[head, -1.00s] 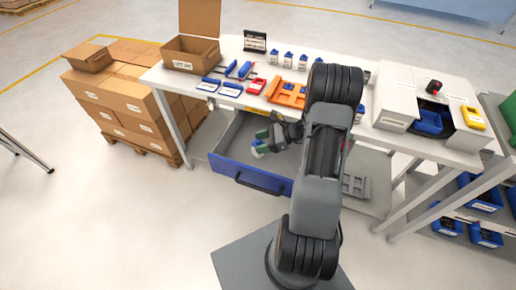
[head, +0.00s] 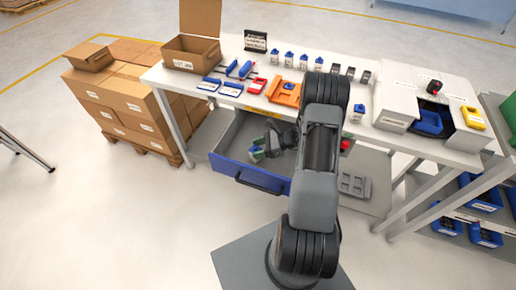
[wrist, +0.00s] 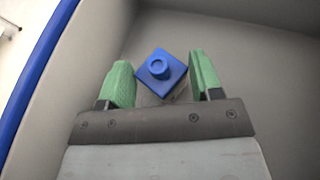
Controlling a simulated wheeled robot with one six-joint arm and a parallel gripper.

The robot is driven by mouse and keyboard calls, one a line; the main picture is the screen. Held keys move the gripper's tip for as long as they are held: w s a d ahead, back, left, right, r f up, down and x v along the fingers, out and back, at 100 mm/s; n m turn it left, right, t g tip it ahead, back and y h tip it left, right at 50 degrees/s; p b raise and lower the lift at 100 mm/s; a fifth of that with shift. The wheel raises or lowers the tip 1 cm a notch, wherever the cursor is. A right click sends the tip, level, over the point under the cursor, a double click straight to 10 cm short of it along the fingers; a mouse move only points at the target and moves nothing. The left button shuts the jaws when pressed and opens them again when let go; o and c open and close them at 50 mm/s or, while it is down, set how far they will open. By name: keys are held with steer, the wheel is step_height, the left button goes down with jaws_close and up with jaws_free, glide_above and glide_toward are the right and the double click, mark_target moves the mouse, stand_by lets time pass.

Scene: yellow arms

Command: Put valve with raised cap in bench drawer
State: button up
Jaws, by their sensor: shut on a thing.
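The open bench drawer (head: 226,166) has grey walls and a blue front with a dark handle. Its blue front edge also shows at the left of the wrist view (wrist: 25,70). My gripper (head: 259,152) reaches down into the drawer near its front. In the wrist view, the green fingers (wrist: 162,80) are shut on the valve with raised cap (wrist: 162,72), whose blue square top has a round raised centre. The valve is inside the drawer walls. Its lower part is hidden, so I cannot tell whether it touches the drawer floor.
The white bench top above the drawer holds several blue-capped valves (head: 289,58), an orange fixture (head: 285,93) and an open cardboard box (head: 190,55). A white machine (head: 440,105) stands at the right. Cartons (head: 125,100) are stacked left of the bench. The visible drawer floor looks clear.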

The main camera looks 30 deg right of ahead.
steer(key=o, duration=0.9)
steer(key=shift+o, duration=0.2)
steer(key=shift+r, duration=0.1)
steer(key=v, duration=1.1)
steer(key=s+a+r+n+g+h, duration=0.1)
steer(key=s+a+r+n+h, duration=0.5)
steer(key=n, duration=0.5)
steer(key=s+a+r+n+g+h, duration=0.1)
steer(key=s+a+r+n+h, duration=0.5)
steer(key=a+r+n, duration=0.5)
steer(key=shift+a+r+n+b, duration=0.15)
steer(key=shift+a+n+b, duration=0.15)
steer(key=shift+a+n, duration=0.55)
steer(key=shift+s+a+m, duration=0.1)
steer(key=shift+a+m, duration=0.1)
steer(key=shift+m, duration=0.05)
